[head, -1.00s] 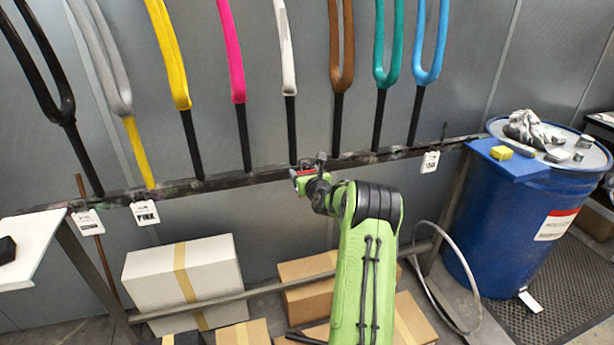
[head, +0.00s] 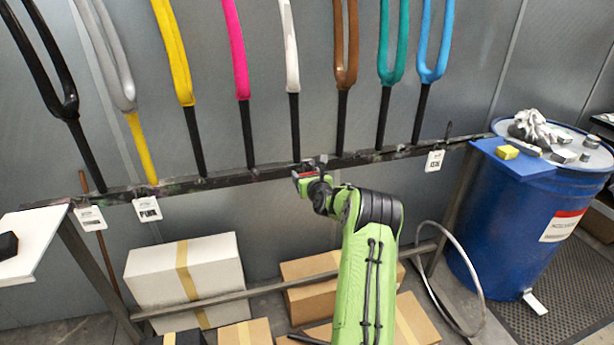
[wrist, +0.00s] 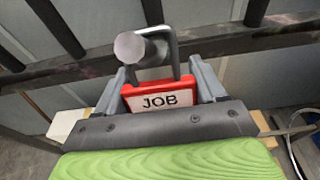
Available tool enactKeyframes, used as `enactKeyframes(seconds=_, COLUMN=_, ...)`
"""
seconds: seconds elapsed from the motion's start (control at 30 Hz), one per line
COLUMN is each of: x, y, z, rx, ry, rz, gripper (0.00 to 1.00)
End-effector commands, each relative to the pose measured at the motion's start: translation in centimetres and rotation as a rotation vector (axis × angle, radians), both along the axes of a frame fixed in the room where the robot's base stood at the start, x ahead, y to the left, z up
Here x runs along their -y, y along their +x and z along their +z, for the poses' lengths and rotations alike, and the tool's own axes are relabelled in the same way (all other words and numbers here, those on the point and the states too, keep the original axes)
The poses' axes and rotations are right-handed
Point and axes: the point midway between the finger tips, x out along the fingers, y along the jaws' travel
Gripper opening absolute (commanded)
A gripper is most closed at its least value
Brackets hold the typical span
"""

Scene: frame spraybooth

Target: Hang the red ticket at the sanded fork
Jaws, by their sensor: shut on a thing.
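The red ticket (wrist: 160,98), a red frame around a white card reading JOB, is in my gripper (wrist: 160,92). Its fingers are closed on the ticket's sides. A grey wire loop (wrist: 172,50) rises from the ticket. A round-ended peg (wrist: 128,47) sits at the loop; it seems to pass through it, but I cannot tell whether the ticket hangs on it. In the head view my gripper (head: 306,173) is at the dark rail (head: 255,173), just below the white fork (head: 289,50). I cannot tell which fork is sanded.
Several coloured forks stand along the rail. White tags hang at the left (head: 147,208) and right (head: 435,160). Boxes (head: 185,280) lie below. A blue drum (head: 505,225) stands at right; a white surface (head: 35,235) is at left.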

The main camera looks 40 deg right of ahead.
Motion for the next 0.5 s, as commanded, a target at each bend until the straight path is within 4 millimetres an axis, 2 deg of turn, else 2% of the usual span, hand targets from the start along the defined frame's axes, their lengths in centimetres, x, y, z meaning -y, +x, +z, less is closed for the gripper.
enactKeyframes(seconds=0.13, x=0.0, y=0.0, z=0.02, rx=0.0, ry=0.0, rz=0.0, gripper=0.4)
enactKeyframes(seconds=0.17, x=0.0, y=-0.01, z=0.02, rx=0.0, ry=0.0, rz=0.0, gripper=0.74)
enactKeyframes(seconds=0.3, x=0.0, y=-0.01, z=0.02, rx=0.0, ry=0.0, rz=0.0, gripper=0.96)
enactKeyframes(seconds=0.33, x=0.0, y=-0.01, z=0.02, rx=0.0, ry=0.0, rz=0.0, gripper=0.99)
enactKeyframes(seconds=0.5, x=-0.01, y=0.0, z=0.03, rx=0.0, ry=0.0, rz=0.0, gripper=0.99)
